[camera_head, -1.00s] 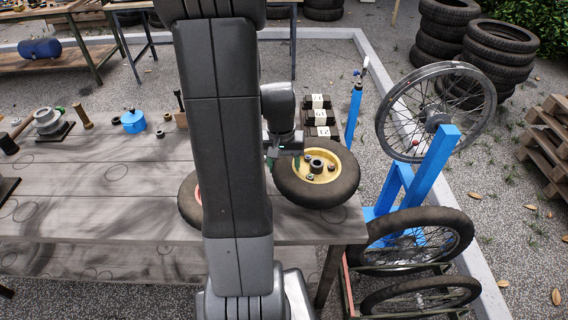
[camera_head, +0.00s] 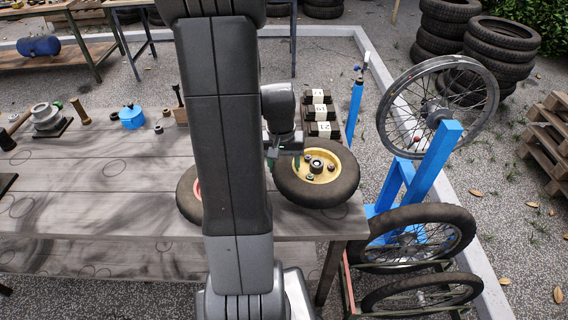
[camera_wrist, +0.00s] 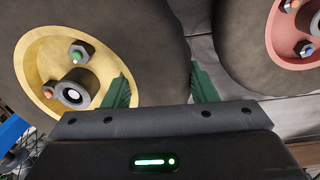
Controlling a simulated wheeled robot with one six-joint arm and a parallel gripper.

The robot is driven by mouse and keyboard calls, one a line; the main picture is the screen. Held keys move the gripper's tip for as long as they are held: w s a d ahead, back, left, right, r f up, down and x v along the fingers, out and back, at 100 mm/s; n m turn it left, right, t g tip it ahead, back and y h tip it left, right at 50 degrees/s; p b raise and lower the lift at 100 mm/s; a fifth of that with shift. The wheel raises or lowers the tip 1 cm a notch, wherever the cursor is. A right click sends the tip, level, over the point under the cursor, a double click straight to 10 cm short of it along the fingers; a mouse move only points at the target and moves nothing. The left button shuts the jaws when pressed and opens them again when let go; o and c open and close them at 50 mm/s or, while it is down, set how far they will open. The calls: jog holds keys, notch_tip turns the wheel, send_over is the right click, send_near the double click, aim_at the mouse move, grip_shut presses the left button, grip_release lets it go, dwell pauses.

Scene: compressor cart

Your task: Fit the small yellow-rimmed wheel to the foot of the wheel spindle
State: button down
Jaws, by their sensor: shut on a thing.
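The small yellow-rimmed wheel (camera_head: 297,177) is at the right end of the grey table in the head view, hub facing up toward the camera. It also shows at the left of the wrist view (camera_wrist: 108,70). My gripper (camera_head: 284,160) is shut on this wheel. In the wrist view its green fingers (camera_wrist: 163,90) stand on either side of the tyre wall. I cannot tell whether the wheel touches the table. I cannot make out the wheel spindle or its foot for certain.
A red-rimmed wheel (camera_head: 189,195) lies close by, partly hidden behind my arm; it also shows in the wrist view (camera_wrist: 285,40). Numbered dark blocks (camera_head: 320,115) stand behind the held wheel. A blue stand (camera_head: 437,155) with spoked wheels is to the right. The table's left front is clear.

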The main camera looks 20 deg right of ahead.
jog(key=shift+f+b, duration=1.4)
jog(key=shift+f, duration=0.35)
jog(key=shift+c, duration=0.4)
grip_release()
jog(key=shift+a, duration=0.1)
notch_tip(320, 180, up, 3)
jog(key=p, duration=0.2)
jog(key=shift+r+p, duration=0.1)
jog(key=shift+p, duration=0.2)
jog(key=shift+a+r+p, duration=0.1)
jog(key=shift+r+p, duration=1.4)
jog(key=shift+r, duration=0.45)
notch_tip(320, 180, up, 14)
jog(key=shift+w+a+f, duration=0.15)
jog(key=shift+a, duration=0.25)
